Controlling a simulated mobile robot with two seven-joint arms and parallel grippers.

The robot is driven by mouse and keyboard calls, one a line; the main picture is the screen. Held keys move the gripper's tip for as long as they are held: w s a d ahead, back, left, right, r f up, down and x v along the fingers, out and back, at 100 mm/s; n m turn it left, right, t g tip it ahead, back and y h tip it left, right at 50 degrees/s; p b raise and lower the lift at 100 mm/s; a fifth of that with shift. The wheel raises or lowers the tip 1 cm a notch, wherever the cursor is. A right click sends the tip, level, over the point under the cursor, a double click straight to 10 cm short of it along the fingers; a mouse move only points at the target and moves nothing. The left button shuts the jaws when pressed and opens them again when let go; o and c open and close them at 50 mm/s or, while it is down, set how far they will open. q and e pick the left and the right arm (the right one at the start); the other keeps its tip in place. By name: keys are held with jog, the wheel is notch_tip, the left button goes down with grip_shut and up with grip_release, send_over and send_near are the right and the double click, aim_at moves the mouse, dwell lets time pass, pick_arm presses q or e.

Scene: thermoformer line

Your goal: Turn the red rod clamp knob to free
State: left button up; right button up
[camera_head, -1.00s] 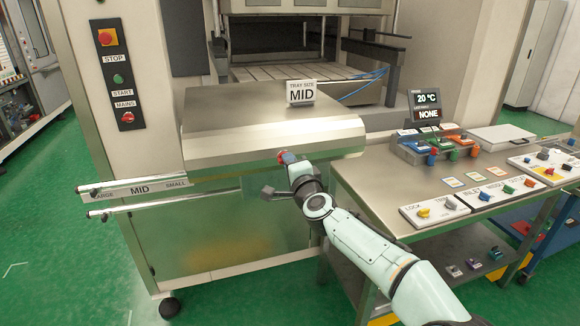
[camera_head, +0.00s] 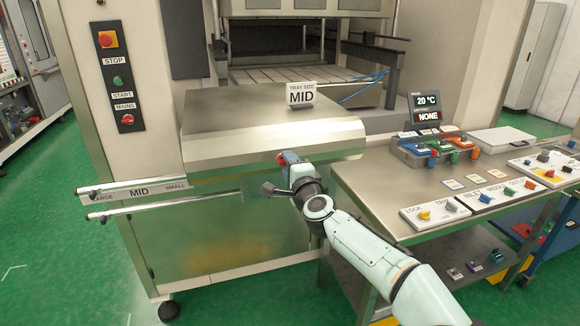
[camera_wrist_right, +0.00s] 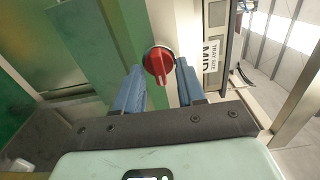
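The red rod clamp knob (camera_wrist_right: 158,62) is round with a raised ridge and sits in a pale metal ring; in the right wrist view its ridge runs nearly upright. In the head view only a bit of red (camera_head: 281,159) shows at the front of the machine's metal shelf, mostly hidden by my gripper. My right gripper (camera_wrist_right: 160,65) has its two blue fingers on either side of the knob, with a narrow gap showing each side. Whether the tips reach past the knob's face is hard to tell. My left gripper is not in view.
A size rail (camera_head: 140,191) marked LARGE, MID and SMALL sticks out to the left below the shelf. A TRAY SIZE MID sign (camera_head: 301,93) stands on the shelf. A metal table (camera_head: 385,180) with coloured knobs and a display is at the right.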

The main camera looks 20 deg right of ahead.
jog(key=s+b, duration=0.4)
jog(key=s, duration=0.9)
jog(key=shift+s+d, duration=0.2)
jog(key=shift+d, duration=0.05)
